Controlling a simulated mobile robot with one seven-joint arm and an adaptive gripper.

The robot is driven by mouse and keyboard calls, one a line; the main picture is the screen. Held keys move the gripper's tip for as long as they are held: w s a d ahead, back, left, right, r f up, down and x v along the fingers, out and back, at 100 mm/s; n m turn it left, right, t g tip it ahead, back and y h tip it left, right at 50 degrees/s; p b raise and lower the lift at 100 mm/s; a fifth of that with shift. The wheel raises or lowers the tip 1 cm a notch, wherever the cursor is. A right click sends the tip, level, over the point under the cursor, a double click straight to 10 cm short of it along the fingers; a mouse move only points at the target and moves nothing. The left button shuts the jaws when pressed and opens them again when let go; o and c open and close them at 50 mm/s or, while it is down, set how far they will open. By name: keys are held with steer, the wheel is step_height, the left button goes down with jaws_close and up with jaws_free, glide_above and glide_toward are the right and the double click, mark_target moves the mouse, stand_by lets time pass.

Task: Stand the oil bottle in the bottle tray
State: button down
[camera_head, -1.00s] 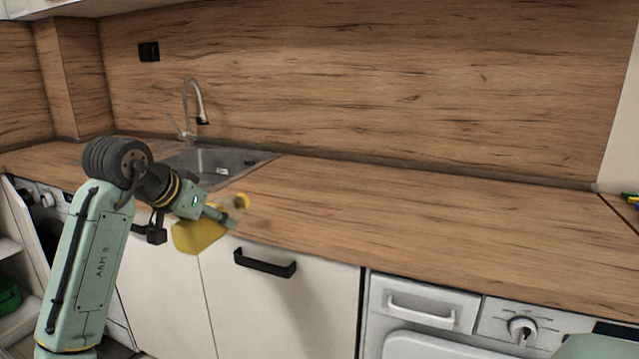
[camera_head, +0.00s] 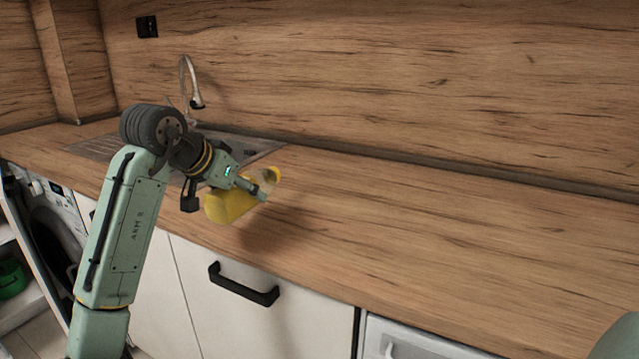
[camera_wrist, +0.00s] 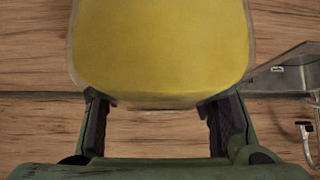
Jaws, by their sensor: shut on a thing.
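The oil bottle (camera_head: 228,206) is yellow and lies tilted in my gripper (camera_head: 262,188), over the front part of the counter to the right of the sink. The gripper is shut on the bottle. No bottle tray shows in these views.
The wooden counter (camera_head: 420,230) is clear to the right of the bottle. The sink (camera_head: 245,150) and its tap (camera_head: 190,85) are behind my arm. A black cabinet handle (camera_head: 243,286) sticks out below the counter's front edge. The wooden splashback (camera_head: 400,70) closes off the back.

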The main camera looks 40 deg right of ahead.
steer(key=w+d+p, duration=0.1)
steer(key=d, duration=0.4)
steer(key=w+d+p, duration=0.1)
steer(key=d, duration=0.4)
steer(key=w+d+f+p, duration=0.1)
steer(key=d+p, duration=0.1)
steer(key=d, duration=0.3)
steer(key=shift+w, duration=0.25)
steer(key=f, duration=0.1)
steer(key=d+f+p, duration=0.1)
steer(key=f, duration=0.1)
steer(key=shift+w+f, duration=0.15)
steer(key=shift+w, duration=0.05)
steer(key=shift+f, duration=0.2)
steer(key=shift+f, duration=0.15)
steer(key=c, duration=0.7)
jaws_free()
steer(key=b+v, duration=0.2)
steer(key=v, duration=1)
